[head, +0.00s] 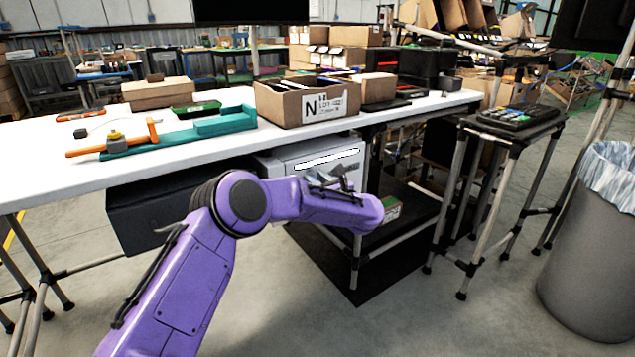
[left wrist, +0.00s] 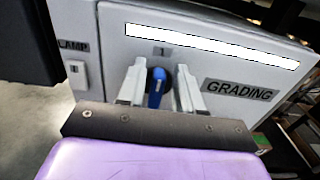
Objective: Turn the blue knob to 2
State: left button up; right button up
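The blue knob (left wrist: 156,88) sits on the front of a light grey box (left wrist: 220,65), below a small "1" label (left wrist: 161,51). Its blue handle stands nearly upright, its top leaning slightly right. My left gripper (left wrist: 160,78) is open, with one pale finger on each side of the knob. A gap shows on the right side; I cannot tell whether the left finger touches. In the head view the grey box (head: 310,158) stands under the white table, and my left gripper (head: 332,180) is in front of it, hiding the knob. No "2" mark is visible. My right gripper is not in view.
The box carries a "GRADING" label (left wrist: 240,90) and, at left, a "LAMP" label (left wrist: 73,45) with a small switch plate. A white table (head: 60,175) holding cartons and tools overhangs the box. A dark case (head: 150,210) stands left of it.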

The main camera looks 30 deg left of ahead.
pick_arm(q)
grip_shut()
jog(key=shift+m, duration=0.3)
jog(key=m, duration=0.2)
jog(key=w+m+p, duration=0.1)
jog(key=m, duration=0.1)
jog(key=shift+d+f, duration=0.1)
jog(key=shift+d, duration=0.1)
jog(key=m, duration=0.1)
jog(key=m+p, duration=0.1)
jog(key=m, duration=0.3)
jog(key=shift+w+d+f, duration=0.2)
jog(key=shift+w+f, duration=0.1)
jog(key=m, duration=0.2)
jog(key=f+m+p, duration=0.1)
jog(key=m, duration=0.1)
jog(key=shift+w+p, duration=0.2)
jog(key=shift+p, duration=0.1)
jog(key=shift+w+d+f+m+p, duration=0.1)
jog(key=shift+f+m+p, duration=0.1)
jog(key=shift+m, duration=0.85)
jog(key=shift+f+m+p, duration=0.2)
jog(key=shift+m, duration=0.85)
